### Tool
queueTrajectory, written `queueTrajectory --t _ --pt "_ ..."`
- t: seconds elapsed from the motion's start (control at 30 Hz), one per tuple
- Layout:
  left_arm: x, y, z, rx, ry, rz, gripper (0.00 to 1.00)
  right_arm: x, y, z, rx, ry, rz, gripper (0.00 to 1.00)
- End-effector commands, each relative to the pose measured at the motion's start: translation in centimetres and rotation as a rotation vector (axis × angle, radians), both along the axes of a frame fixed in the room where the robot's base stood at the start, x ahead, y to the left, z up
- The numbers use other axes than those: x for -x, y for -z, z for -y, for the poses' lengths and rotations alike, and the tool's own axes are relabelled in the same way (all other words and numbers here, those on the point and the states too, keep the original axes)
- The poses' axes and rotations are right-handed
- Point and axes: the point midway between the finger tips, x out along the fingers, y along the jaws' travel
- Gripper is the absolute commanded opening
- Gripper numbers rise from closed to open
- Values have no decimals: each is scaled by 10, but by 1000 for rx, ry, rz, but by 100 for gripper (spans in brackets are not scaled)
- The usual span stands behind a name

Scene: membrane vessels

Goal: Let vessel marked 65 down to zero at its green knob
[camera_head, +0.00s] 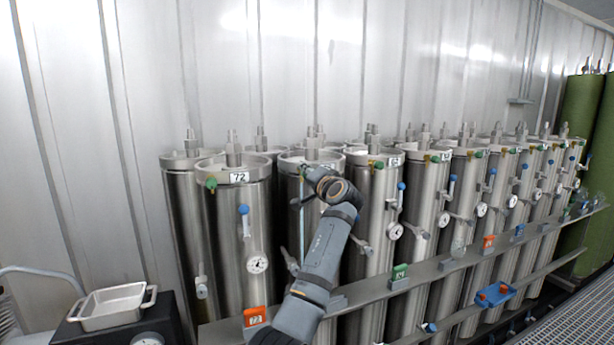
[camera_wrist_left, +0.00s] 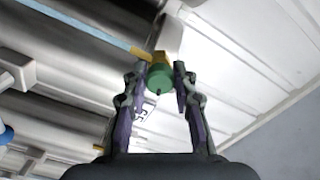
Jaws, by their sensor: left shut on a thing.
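The steel vessel (camera_head: 311,222) behind my left arm stands second from the left in the front row. Its number plate is hidden in the head view. In the left wrist view a white plate (camera_wrist_left: 145,111) shows turned digits that look like 65. Next to it is the green knob (camera_wrist_left: 160,79) on a brass fitting (camera_wrist_left: 161,57). My left gripper (camera_head: 304,171) is at the vessel's upper front, with its fingers on either side of the knob in the left wrist view (camera_wrist_left: 160,73), shut on it. The vessel's gauge is hidden or cannot be made out. My right gripper is not in view.
The vessel marked 72 (camera_head: 236,215) stands just to the left, with a blue-handled lever (camera_head: 244,222) and a gauge (camera_head: 257,264). More vessels stand close on the right. A rail (camera_head: 440,268) with coloured tags crosses in front. A metal tray (camera_head: 112,306) sits at lower left.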

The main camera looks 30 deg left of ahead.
Motion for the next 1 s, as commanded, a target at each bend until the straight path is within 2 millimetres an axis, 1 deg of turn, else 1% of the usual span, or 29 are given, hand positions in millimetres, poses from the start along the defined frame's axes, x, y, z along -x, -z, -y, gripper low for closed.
queueTrajectory --t 0.07,0.1,0.23,0.57,0.67,0.9,1.0 --pt "0 3 0 3 0 -6 0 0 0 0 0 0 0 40" --pt "0 3 0 3 0 -6 32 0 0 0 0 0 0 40" --pt "0 2 0 2 0 -4 50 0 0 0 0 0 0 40" --pt "1 1 3 0 0 -1 50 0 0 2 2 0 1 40" --pt "9 1 14 -1 2 -2 50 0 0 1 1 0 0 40" --pt "44 2 60 4 6 -2 50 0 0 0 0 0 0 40" --pt "58 2 76 5 3 -2 50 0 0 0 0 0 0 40"
